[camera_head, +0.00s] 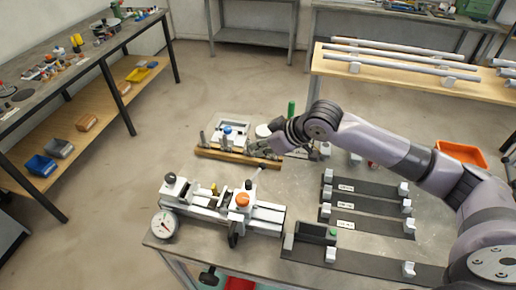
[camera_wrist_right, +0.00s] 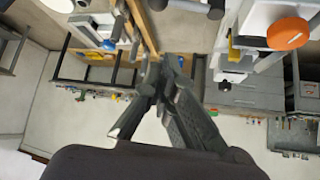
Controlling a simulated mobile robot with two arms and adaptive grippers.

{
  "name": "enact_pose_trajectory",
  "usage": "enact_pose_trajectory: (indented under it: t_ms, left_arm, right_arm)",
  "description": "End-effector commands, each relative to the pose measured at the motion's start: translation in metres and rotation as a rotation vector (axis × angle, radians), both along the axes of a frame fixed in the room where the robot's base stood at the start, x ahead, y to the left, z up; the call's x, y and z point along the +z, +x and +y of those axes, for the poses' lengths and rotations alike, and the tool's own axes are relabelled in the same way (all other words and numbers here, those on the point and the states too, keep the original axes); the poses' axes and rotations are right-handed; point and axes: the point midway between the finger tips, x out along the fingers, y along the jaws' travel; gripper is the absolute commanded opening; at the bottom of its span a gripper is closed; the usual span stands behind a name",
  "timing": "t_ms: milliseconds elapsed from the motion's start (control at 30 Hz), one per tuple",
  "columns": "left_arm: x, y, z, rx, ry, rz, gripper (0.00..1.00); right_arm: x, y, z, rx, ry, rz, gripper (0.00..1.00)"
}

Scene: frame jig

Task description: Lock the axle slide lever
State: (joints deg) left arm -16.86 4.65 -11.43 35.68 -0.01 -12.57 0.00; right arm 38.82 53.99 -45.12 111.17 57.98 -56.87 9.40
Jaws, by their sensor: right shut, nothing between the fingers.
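The frame jig (camera_head: 262,215) is a pale metal fixture on the front table, with a slide and an orange knob (camera_head: 242,200). The orange knob also shows at the upper right of the right wrist view (camera_wrist_right: 288,33). A thin grey lever (camera_head: 256,175) rises from the jig beside a small black knob (camera_head: 248,184); I cannot tell whether it is the axle slide lever or whether it is locked. My right gripper (camera_head: 256,149) is shut and empty, behind and above the jig, apart from it. My left gripper is not in view.
A dial gauge (camera_head: 164,225) stands at the jig's left end. A wooden rack (camera_head: 240,156) with tools lies behind the jig, close to my right gripper. Dark strips with white blocks (camera_head: 367,190) lie to the right, under my right arm. An orange bin (camera_head: 461,153) is farther right.

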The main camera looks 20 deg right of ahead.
Motion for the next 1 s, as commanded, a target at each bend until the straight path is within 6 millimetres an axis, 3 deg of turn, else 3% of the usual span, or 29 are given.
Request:
enact_pose_trajectory:
  t_ms: [200,367,600,1000]
  left_arm:
    - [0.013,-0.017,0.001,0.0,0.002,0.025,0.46]
    - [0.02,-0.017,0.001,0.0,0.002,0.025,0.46]
    - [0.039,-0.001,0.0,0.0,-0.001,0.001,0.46]
    - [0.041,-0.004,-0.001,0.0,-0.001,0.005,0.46]
  right_arm:
    - [-0.031,0.026,0.02,0.001,0.002,0.001,0.0]
    - [-0.056,0.044,0.033,0.001,0.0,0.0,0.0]
    - [-0.063,0.018,0.013,0.001,-0.005,0.0,0.0]
    - [-0.067,0.012,0.009,0.002,-0.003,-0.002,0.0]
